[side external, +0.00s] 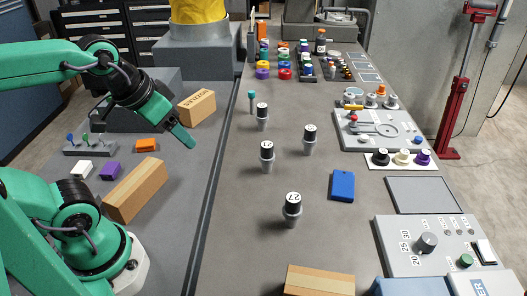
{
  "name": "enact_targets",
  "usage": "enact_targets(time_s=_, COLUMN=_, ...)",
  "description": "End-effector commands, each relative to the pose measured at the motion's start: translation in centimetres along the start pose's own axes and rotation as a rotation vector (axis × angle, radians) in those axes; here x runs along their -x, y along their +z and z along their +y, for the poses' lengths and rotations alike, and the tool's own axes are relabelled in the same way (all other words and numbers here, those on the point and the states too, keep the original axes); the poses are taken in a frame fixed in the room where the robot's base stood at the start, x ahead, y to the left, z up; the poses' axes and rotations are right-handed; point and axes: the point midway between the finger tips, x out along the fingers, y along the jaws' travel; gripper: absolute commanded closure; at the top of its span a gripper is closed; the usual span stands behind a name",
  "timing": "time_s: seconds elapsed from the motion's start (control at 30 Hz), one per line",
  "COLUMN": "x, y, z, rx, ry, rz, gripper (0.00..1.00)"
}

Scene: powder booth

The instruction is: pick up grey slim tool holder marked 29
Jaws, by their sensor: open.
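Several grey tool holders with black, white-marked tops stand upright on the grey table (240,225). One is at the back (262,117), one at the right (310,141), one in the middle (267,158) and one nearest the front (292,210). The front one's mark looks like a two-digit number ending in 7. The other marks are too small to read, so I cannot tell which is 29. My green gripper (186,139) is open and empty, pointing down to the right, left of the holders and apart from them.
A blue block (342,186) lies right of the holders, and a small teal-topped piece (252,101) stands behind them. Panels with knobs (440,243) line the right edge. Coloured rings and bottles stand at the back.

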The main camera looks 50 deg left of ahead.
Motion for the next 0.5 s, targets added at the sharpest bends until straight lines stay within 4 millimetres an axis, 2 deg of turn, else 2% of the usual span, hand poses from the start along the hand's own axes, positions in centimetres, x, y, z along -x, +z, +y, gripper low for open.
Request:
enact_targets(time_s=0.27, x=0.3, y=-3.4, z=-0.4, rx=0.200, ry=-0.013, rz=-0.042, gripper=0.36)
enact_targets(time_s=0.5, x=0.0, y=-8.2, z=-1.1, rx=0.487, ry=-0.043, rz=-0.093, gripper=0.36)
